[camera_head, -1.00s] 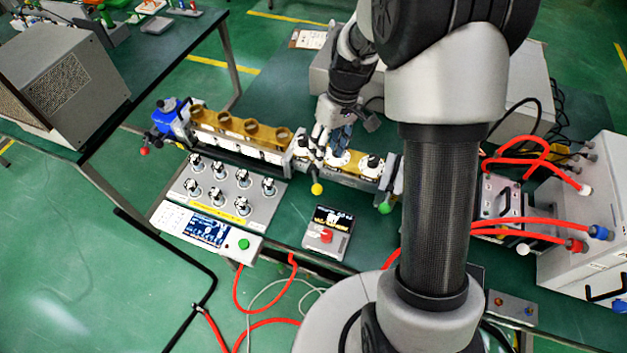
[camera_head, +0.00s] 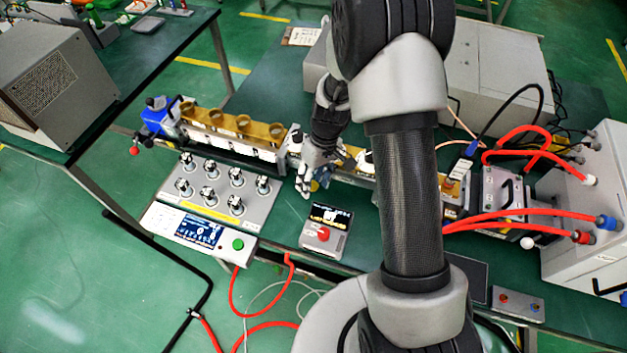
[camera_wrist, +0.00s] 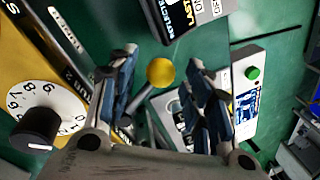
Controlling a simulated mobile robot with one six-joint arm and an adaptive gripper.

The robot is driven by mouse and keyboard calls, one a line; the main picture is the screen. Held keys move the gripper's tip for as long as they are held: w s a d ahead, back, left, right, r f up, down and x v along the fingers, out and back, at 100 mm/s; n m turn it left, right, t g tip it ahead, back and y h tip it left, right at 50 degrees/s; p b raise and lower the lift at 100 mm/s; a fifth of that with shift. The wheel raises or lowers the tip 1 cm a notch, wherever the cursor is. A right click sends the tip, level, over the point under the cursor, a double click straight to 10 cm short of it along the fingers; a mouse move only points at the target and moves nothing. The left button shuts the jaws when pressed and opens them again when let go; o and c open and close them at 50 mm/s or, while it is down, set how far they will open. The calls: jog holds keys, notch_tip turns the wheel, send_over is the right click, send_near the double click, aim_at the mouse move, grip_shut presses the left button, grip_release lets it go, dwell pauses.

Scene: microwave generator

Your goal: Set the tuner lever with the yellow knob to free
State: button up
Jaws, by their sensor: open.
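The tuner lever's yellow knob (camera_wrist: 160,72) shows in the wrist view between and just beyond my two fingertips. A thin grey lever (camera_wrist: 142,95) runs from it back toward my gripper. My gripper (camera_wrist: 163,88) is open, with one blue-padded finger on each side of the lever; I cannot tell whether either touches it. In the head view my gripper (camera_head: 308,186) reaches down at the front of the gold waveguide line, and the yellow knob (camera_head: 315,186) is mostly hidden behind the fingers. The lever's base and any position label are hidden.
A numbered dial with a black knob (camera_wrist: 38,128) is close beside my gripper. A small box with a red button (camera_head: 324,234) stands in front. A panel with several knobs (camera_head: 218,190) lies to the left. Red hoses (camera_head: 500,218) run at the right.

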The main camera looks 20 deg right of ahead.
jog(key=shift+c, duration=0.5)
grip_shut()
